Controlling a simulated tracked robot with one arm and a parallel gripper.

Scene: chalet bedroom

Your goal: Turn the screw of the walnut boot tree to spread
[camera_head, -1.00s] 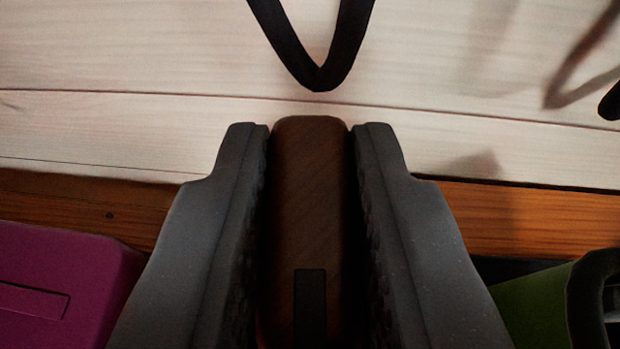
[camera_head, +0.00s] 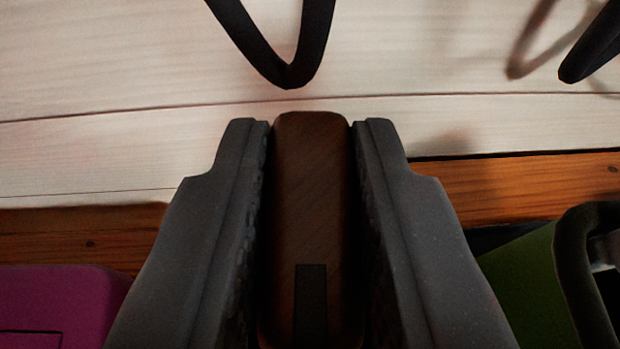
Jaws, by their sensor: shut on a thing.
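My gripper (camera_head: 311,130) is shut on a dark walnut-brown wooden piece (camera_head: 311,205) with a rounded top end. The two grey fingers press along its left and right sides. A narrow dark inset (camera_head: 310,300) shows low on the face of the wooden piece. I take the piece to be part of the boot tree; its lower end is out of the picture. I cannot make out a screw in this view.
Pale boards (camera_head: 120,70) lie behind, above an orange-brown wooden strip (camera_head: 520,187). A black loop (camera_head: 290,72) hangs above the gripper, with another dark hook-shaped end (camera_head: 590,50) at upper right. A magenta object (camera_head: 60,300) is at lower left, a green one with a dark rim (camera_head: 530,285) at lower right.

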